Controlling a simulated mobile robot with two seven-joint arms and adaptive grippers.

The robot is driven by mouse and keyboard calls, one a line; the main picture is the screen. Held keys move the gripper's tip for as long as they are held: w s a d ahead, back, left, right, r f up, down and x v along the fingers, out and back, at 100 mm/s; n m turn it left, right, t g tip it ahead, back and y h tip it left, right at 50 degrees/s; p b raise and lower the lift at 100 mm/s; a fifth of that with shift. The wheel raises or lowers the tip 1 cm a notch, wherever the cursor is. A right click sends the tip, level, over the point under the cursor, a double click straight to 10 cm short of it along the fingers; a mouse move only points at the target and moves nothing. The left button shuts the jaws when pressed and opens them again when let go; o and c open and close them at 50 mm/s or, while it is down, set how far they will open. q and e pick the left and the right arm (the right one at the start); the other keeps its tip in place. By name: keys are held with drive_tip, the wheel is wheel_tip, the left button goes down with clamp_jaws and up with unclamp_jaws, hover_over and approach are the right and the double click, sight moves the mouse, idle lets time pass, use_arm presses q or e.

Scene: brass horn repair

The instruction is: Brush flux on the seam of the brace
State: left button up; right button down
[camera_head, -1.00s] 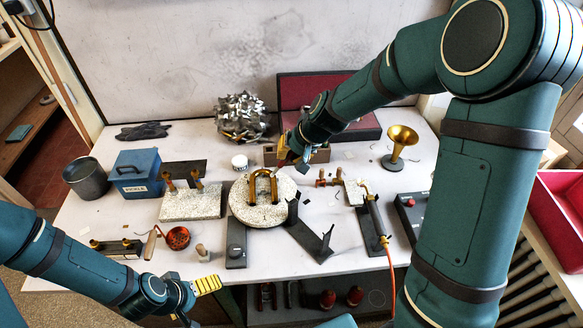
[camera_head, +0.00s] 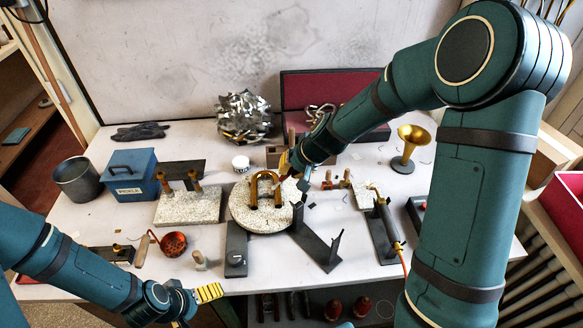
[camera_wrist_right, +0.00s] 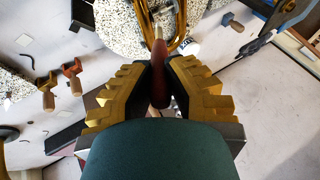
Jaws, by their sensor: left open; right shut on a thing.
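A bent brass tube piece (camera_head: 265,188) stands on a round speckled board (camera_head: 240,218) in the middle of the bench. The brace and its seam are too small to pick out. My right gripper (camera_head: 287,168) is at the tube's upper right. In the right wrist view my right gripper (camera_wrist_right: 158,92) is shut on a brush (camera_wrist_right: 159,72) with a red-brown handle. The brush's pale tip points toward the brass tube (camera_wrist_right: 178,22) and overlaps it; I cannot tell whether they touch. My left gripper (camera_head: 209,293) is open and empty by the front edge.
A small white pot (camera_head: 240,163) stands behind the board. A rectangular speckled block (camera_head: 186,208) and a blue box (camera_head: 130,176) are to the left. Dark metal stands (camera_head: 318,249) and a torch (camera_head: 391,228) are to the right.

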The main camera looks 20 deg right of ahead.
drive_tip(key=shift+f, duration=0.5)
drive_tip(key=shift+f+b, duration=0.3)
drive_tip(key=shift+b, duration=0.3)
idle(0.8)
wheel_tip(320, 180, up, 9)
drive_tip(key=p, duration=0.8)
drive_tip(key=shift+r, duration=0.1)
